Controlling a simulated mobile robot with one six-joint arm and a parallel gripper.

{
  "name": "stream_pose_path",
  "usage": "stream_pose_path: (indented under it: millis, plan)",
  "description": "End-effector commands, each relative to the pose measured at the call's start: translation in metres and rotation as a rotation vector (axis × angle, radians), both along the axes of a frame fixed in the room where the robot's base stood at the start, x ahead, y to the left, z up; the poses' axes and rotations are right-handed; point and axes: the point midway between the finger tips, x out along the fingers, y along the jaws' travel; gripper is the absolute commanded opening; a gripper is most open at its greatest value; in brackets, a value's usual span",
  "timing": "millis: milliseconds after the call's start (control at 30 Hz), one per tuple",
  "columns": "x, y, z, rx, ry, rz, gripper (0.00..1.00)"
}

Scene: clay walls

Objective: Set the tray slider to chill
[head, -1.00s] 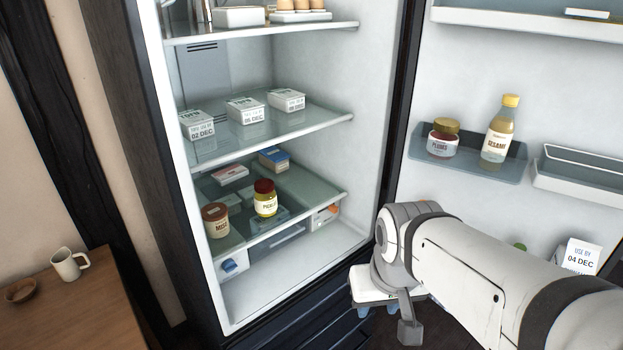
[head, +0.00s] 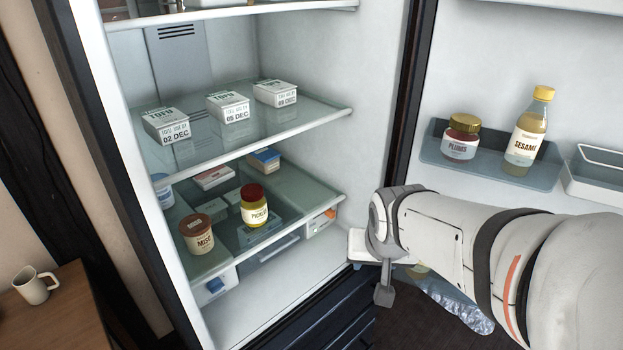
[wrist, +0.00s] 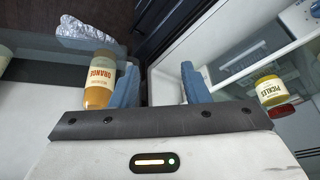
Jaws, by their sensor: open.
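Under the lower glass shelf (head: 290,205) of the open fridge is a shallow tray unit (head: 272,252). Its front has a blue piece (head: 215,286) on a white block at the left end and an orange mark (head: 330,214) on a white block at the right end. Which of these is the slider, and where chill lies, I cannot tell. My gripper (wrist: 160,84) is open and empty, its two blue fingers apart in the wrist view. In the head view my wrist is at the fridge's right front edge, right of the tray, and mostly hides the fingers.
A miso jar (head: 197,233) and a pickles jar (head: 254,205) stand on the lower shelf above the tray. Tofu boxes (head: 228,106) sit on the shelf above. An orange bottle (wrist: 100,80) is near my left finger. The fridge floor (head: 290,288) is clear.

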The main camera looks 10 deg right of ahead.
Motion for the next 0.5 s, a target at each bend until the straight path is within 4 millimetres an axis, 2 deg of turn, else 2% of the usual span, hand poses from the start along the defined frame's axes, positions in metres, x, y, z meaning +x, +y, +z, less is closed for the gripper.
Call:
stream_pose_path:
  millis: [33, 200, 400, 500]
  plan:
    - [0.023, -0.005, -0.026, 0.018, -0.060, -0.065, 0.42]
    - [0.103, -0.019, -0.068, 0.149, -0.328, -0.277, 0.42]
    - [0.177, -0.022, -0.113, 0.437, -0.606, -0.447, 0.42]
    - [0.204, -0.020, -0.134, 0.632, -0.713, -0.503, 0.42]
